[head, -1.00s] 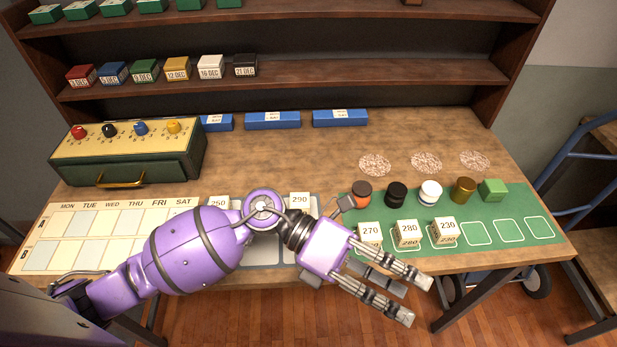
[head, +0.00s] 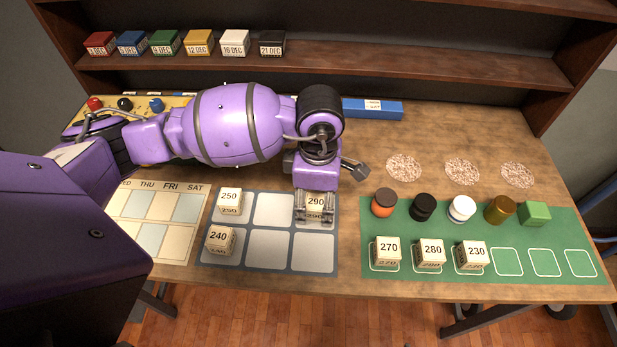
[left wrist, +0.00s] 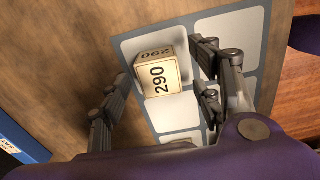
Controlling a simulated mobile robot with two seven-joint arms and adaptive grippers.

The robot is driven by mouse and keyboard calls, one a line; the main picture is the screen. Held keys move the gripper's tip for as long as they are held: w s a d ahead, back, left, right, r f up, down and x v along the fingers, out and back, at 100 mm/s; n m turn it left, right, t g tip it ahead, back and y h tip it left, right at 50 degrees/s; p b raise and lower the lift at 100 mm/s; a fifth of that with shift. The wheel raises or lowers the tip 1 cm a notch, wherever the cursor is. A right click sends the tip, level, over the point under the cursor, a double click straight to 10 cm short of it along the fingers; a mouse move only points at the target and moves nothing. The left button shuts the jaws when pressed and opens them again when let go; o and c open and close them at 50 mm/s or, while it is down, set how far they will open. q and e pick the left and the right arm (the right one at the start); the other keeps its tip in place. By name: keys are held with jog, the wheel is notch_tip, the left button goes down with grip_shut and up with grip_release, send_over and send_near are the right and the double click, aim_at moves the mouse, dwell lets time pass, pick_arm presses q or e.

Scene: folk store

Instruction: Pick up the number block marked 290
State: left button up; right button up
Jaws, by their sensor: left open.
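The number block marked 290 (head: 316,202) stands in the back right cell of the grey mat (head: 342,232). In the left wrist view the 290 block (left wrist: 160,76) lies between the spread fingers, nearer their tips. My left gripper (head: 316,212) is over the block, open, its fingers partly hiding it in the head view. The gripper also shows in the left wrist view (left wrist: 155,85). Whether the fingers touch the block cannot be told. My right gripper is not in view.
Blocks 250 (head: 229,200) and 240 (head: 220,240) stand on the same mat to the left. Blocks 270 (head: 387,250), 280 (head: 431,253) and 230 (head: 471,254) stand on a green mat (head: 540,237) to the right. Coloured pieces stand behind them.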

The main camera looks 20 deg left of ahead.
pick_arm(q)
jog(key=shift+f, duration=1)
jog(key=c, duration=1.3)
jog(key=shift+o, duration=0.2)
jog(key=shift+r, duration=0.1)
